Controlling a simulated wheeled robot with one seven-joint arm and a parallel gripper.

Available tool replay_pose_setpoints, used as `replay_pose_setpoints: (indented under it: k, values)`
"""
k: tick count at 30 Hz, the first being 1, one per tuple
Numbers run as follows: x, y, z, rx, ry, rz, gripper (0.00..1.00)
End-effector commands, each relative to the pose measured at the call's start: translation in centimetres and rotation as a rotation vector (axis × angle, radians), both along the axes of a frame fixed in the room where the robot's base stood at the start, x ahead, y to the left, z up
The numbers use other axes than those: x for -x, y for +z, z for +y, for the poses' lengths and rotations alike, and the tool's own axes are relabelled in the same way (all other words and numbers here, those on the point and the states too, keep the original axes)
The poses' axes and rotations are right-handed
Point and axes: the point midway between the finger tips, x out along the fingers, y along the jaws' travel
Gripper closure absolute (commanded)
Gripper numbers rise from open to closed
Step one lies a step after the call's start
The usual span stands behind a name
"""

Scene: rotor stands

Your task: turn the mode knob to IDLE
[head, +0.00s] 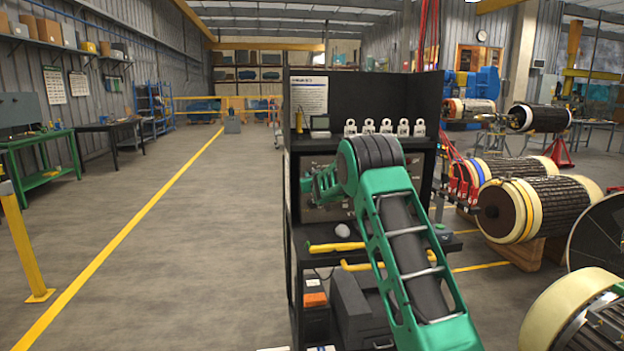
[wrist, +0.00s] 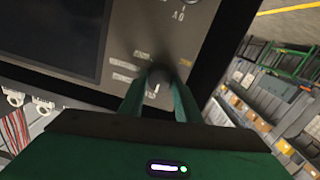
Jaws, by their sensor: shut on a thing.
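The mode knob (wrist: 160,73) is a small dark knob on a grey-brown panel face (wrist: 205,38) in the wrist view. Several small labels sit around it, mostly to its left, with a yellowish one to its upper right; they are too blurred to read. A short white mark shows at the knob's lower edge. My gripper (wrist: 159,82) has its two green fingers shut on the knob, one on each side. In the head view my green arm reaches over the stand, and my gripper (head: 308,186) is at the panel's left part; the knob is hidden there.
A dark screen (wrist: 52,35) fills the panel's left in the wrist view. In the head view, the black stand (head: 365,97) carries several white shackles (head: 385,127) and yellow-handled tools (head: 335,247). Rotors (head: 535,207) crowd the right. The floor (head: 190,270) to the left is clear.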

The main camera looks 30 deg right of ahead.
Motion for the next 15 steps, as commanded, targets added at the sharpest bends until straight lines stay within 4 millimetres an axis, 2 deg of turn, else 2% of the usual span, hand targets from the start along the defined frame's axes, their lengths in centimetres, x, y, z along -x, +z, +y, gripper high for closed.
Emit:
replay_pose_setpoints:
  k: [1,3,15]
  values:
    - [-0.02,-0.6,0.05,-0.003,0.0,0.009,0.68]
    - [-0.01,-0.58,0.04,-0.003,0.0,0.009,0.52]
    - [0.42,-0.06,0.13,-0.002,0.0,0.002,0.52]
